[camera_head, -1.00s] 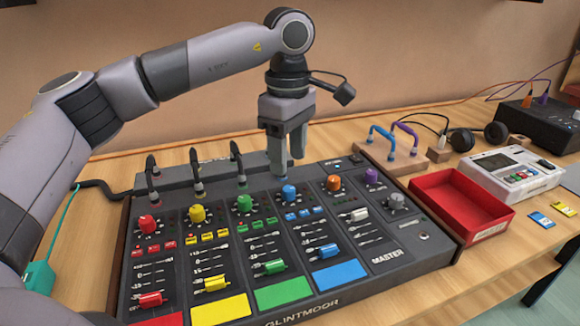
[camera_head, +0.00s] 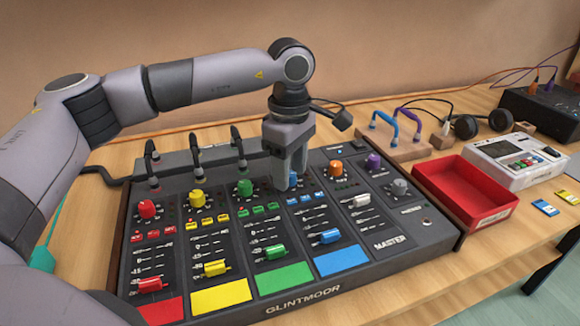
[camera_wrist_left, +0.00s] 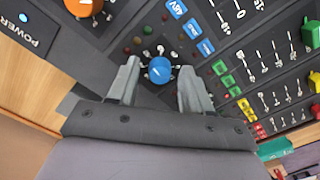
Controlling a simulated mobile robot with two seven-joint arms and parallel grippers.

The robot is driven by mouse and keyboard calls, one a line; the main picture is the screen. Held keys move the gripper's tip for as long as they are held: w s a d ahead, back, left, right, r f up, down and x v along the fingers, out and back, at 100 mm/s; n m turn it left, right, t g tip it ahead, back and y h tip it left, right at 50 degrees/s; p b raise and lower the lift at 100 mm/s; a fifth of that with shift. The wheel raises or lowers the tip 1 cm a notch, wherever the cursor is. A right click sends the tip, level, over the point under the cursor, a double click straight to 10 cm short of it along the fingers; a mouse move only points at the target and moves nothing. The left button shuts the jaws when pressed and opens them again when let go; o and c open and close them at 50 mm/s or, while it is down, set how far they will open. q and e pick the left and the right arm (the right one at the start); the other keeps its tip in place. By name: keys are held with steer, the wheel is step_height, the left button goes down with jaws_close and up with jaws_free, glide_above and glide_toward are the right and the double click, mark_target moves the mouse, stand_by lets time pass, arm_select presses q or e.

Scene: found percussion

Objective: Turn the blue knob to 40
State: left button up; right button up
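The blue knob (camera_wrist_left: 159,70) is on the mixing console (camera_head: 288,300), at the top of the blue channel strip. My left gripper (camera_head: 291,184) points down over it. In the left wrist view the two fingers of the left gripper (camera_wrist_left: 159,88) are apart, one on each side of the knob, with a visible gap to it. The gripper is open and holds nothing. In the head view the fingers hide most of the knob. Pale marks ring the knob, but the pointer and numbers are too small to read. My right gripper is not in view.
A red knob (camera_head: 147,209), yellow knob (camera_head: 197,199) and green knob (camera_head: 245,188) stand to the left; an orange knob (camera_head: 336,168) is close on the right. Black curved microphones (camera_head: 237,148) rise behind. A red tray (camera_head: 464,193) stands right of the console.

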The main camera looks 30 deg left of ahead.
arm_select(q)
jaws_close()
steer(key=shift+n, duration=0.5)
steer(key=n+p, duration=0.1)
steer(key=n, duration=0.3)
steer(key=shift+n, duration=0.3)
steer(key=n, duration=0.4)
steer(key=shift+n+p, duration=0.35)
steer(key=shift+n, duration=0.05)
steer(key=shift+o, duration=1)
jaws_free()
